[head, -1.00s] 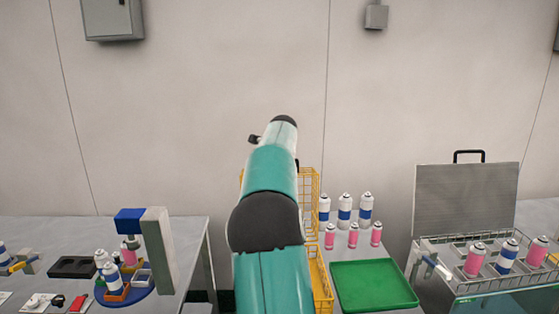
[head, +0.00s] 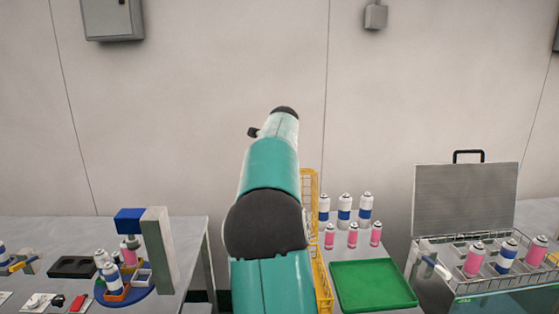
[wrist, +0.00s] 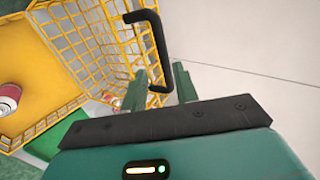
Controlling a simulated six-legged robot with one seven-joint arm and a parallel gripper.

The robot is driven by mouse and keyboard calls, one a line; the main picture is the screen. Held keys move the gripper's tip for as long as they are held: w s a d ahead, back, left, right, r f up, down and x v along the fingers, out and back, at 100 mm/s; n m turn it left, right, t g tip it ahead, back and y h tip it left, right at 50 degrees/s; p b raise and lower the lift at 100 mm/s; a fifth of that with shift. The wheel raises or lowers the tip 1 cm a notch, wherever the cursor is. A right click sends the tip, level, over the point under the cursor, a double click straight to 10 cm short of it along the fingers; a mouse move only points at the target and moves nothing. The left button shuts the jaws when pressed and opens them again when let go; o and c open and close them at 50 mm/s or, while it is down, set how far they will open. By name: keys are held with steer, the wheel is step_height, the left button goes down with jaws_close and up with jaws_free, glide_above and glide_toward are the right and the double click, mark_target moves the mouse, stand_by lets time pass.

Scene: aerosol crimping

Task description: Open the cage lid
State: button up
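The yellow wire cage (head: 321,280) stands behind my arm in the head view, partly hidden by it. Its mesh lid (head: 310,192) stands raised, roughly upright, above the cage. In the wrist view the mesh lid (wrist: 95,38) carries a black bar handle (wrist: 157,45). My gripper (wrist: 160,72) is open, with its two green fingers apart. The lower end of the handle lies between or just beyond the fingertips, and I see no finger closed on it. In the head view my fingers are hidden behind my arm.
A pink can (wrist: 8,98) shows in the cage. Right of the cage are a green tray (head: 372,286) and several cans (head: 345,208). Farther right stands a tank with a raised grey lid (head: 466,198). A crimping station (head: 150,250) is left.

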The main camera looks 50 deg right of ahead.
steer(key=v, duration=0.9)
steer(key=shift+s+r, duration=0.2)
steer(key=shift+r, duration=0.1)
steer(key=shift+a, duration=0.2)
steer(key=s+a+f+n+y, duration=0.15)
steer(key=a+n, duration=0.35)
steer(key=a, duration=0.6)
steer(key=a+f+n+t+y, duration=0.1)
steer(key=a+f+n+y, duration=0.2)
steer(key=a, duration=0.7)
steer(key=s+a+f+n+y, duration=0.1)
steer(key=a+f+n, duration=0.1)
steer(key=a+n, duration=0.65)
steer(key=s+a+f+n, duration=0.3)
steer(key=s+a+f, duration=0.1)
steer(key=a, duration=0.3)
steer(key=s+a+f+n+g+y, duration=0.1)
steer(key=s+a+f+n, duration=0.3)
steer(key=a, duration=0.4)
steer(key=s+a+f+n, duration=0.4)
steer(key=s+a+f, duration=0.1)
steer(key=s+a, duration=0.1)
steer(key=shift+s+a, duration=0.2)
steer(key=shift+a, duration=0.45)
steer(key=shift+d+f+y, duration=0.1)
steer(key=shift+d+y, duration=0.15)
